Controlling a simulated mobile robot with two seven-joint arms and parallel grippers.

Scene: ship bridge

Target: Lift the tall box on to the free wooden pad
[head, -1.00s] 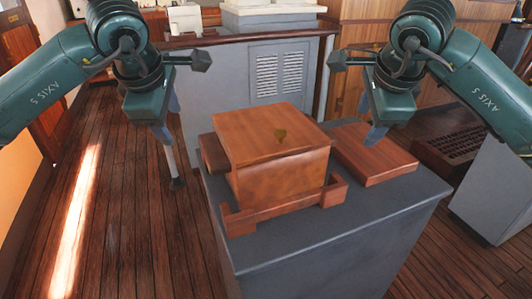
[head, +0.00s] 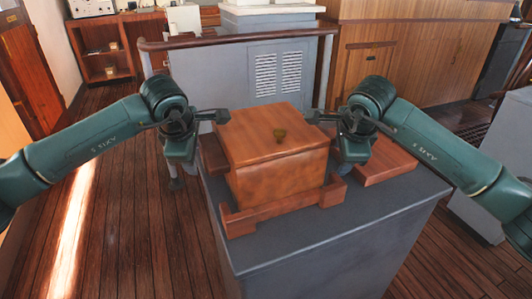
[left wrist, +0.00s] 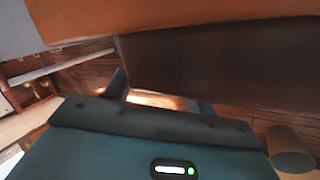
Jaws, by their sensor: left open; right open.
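The tall box (head: 275,168) is orange-brown wood with a small greenish spot or knob on top. It stands upright inside low wooden rails (head: 262,213) on a grey cabinet. The free wooden pad (head: 385,163) lies flat to its right, partly hidden by my right gripper. My left gripper (head: 178,178) is open and empty beside the box's left side. My right gripper (head: 345,166) is open, close beside the box's right side; contact cannot be told. In the left wrist view, an orange-brown surface (left wrist: 190,18) spans the top, beyond the open fingers (left wrist: 162,97).
The grey cabinet top (head: 320,235) is clear in front of the rails. A grey vented console (head: 270,75) with a wooden rail stands behind. Wood panelling (head: 420,60) is at the back right. Plank floor (head: 130,220) lies open at the left.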

